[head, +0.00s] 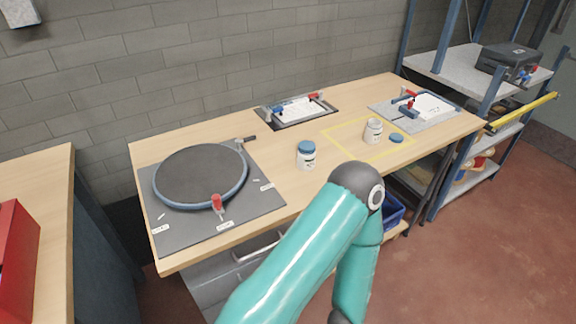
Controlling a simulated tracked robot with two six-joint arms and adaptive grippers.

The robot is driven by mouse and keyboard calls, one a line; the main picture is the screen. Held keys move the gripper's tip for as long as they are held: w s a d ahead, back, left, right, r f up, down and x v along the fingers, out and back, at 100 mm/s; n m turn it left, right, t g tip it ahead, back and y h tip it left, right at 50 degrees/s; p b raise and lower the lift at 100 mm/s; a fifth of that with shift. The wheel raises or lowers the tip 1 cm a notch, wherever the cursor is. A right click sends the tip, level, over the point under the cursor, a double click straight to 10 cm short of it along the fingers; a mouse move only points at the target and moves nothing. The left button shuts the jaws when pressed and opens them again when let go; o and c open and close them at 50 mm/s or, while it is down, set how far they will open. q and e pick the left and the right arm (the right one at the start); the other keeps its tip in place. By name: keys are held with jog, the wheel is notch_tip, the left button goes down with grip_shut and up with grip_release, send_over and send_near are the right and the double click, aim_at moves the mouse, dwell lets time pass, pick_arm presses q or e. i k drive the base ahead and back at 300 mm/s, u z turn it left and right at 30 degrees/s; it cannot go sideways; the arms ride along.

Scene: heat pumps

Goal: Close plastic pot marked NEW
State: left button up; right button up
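An open white plastic pot (374,131) stands upright on the wooden workbench (345,168), inside a yellow outlined rectangle. A blue lid (396,138) lies flat on the bench just to its right, apart from it. A second white pot (306,158) with a blue lid on it stands upright further left and nearer. Both pots carry markings too small to read, so I cannot tell which says NEW. One of my teal arms crosses the lower middle, in front of the bench's near edge. Neither gripper shows in the head view.
A round dark plate (200,175) with a red-handled part sits on a grey mat at left. A shelf rack (470,78) stands beyond the bench. Bench space between the pots is clear.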

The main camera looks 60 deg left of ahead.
aim_at(305, 162)
jog(key=u, duration=0.95)
jog(key=i, duration=0.65)
